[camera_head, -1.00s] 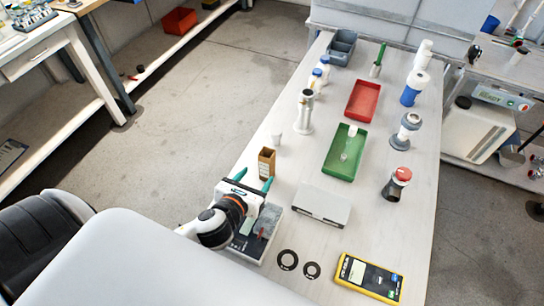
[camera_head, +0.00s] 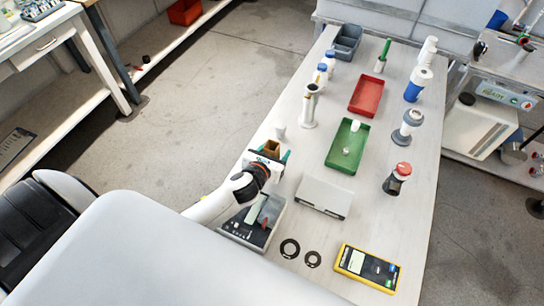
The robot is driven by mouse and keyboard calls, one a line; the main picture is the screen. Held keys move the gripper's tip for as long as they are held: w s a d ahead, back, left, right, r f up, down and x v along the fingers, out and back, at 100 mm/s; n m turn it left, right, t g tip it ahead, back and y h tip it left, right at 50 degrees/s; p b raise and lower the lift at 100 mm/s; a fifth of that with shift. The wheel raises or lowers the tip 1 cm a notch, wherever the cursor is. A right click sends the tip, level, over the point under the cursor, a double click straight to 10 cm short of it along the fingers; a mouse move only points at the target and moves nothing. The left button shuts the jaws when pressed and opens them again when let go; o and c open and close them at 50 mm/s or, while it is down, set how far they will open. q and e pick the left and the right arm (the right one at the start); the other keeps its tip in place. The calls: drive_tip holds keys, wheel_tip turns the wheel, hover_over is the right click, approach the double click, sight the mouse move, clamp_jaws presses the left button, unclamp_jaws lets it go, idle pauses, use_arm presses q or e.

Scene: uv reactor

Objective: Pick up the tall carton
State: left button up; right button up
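The tall carton (camera_head: 272,146) is a small brown open-topped box standing upright near the left edge of the white table. My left gripper (camera_head: 274,152) is at the carton, with its green fingertips on either side of it. The fingers look open around the carton, and a small gap shows at the right finger. The gripper body hides the carton's lower part, so I cannot tell whether a finger touches it. My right gripper is not in view.
A scale (camera_head: 246,232) lies under my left arm. A white box (camera_head: 323,196) is to the right of the gripper. A small white cup (camera_head: 280,131) stands just behind the carton. A green tray (camera_head: 347,148) and red tray (camera_head: 366,96) lie farther back.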

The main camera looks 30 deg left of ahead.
use_arm(q)
drive_tip(key=shift+s, duration=0.1)
drive_tip(key=c, duration=1.1)
drive_tip(key=shift+r, duration=0.1)
